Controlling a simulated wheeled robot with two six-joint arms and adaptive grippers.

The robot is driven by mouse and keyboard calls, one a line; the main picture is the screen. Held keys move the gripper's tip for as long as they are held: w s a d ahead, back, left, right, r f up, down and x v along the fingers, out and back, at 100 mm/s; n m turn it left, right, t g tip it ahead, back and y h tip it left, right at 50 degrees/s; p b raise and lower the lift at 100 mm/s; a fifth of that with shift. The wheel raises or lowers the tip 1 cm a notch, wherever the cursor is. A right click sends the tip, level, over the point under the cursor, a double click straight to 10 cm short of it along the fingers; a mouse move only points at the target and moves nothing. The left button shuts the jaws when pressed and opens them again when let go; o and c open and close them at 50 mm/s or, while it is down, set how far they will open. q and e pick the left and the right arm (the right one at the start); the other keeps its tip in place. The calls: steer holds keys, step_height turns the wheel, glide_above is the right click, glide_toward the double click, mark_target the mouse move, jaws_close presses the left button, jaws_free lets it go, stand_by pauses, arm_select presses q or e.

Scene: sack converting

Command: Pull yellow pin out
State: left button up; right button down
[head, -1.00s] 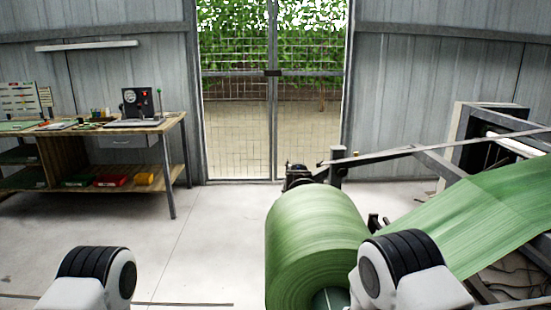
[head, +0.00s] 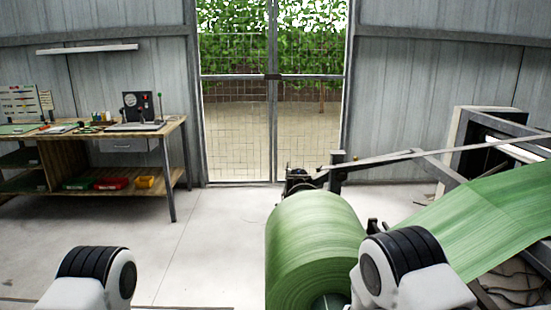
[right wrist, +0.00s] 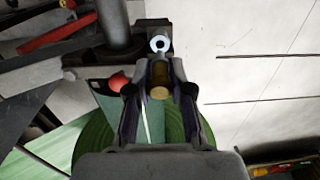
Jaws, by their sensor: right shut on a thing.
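The yellow pin (right wrist: 159,92) shows in the right wrist view as a short dull-yellow cylinder with a pale round end. My right gripper (right wrist: 158,68) is shut on it, with a dark finger on either side. A light metal ring (right wrist: 160,43) shows just beyond the fingertips, by a dark bracket. I cannot tell how deep the pin sits in anything. In the head view both my grippers and the pin are out of sight; only upper arm parts show. My left gripper is not in view.
A large green roll (head: 316,245) stands in front, its green web (head: 480,225) running up right to a machine frame (head: 460,150). In the right wrist view a red knob (right wrist: 117,82) sits left of the gripper. A workbench (head: 150,128) stands at left; the floor between is clear.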

steer(key=shift+r, duration=0.4)
steer(key=shift+r+p, duration=0.5)
steer(key=shift+p, duration=0.2)
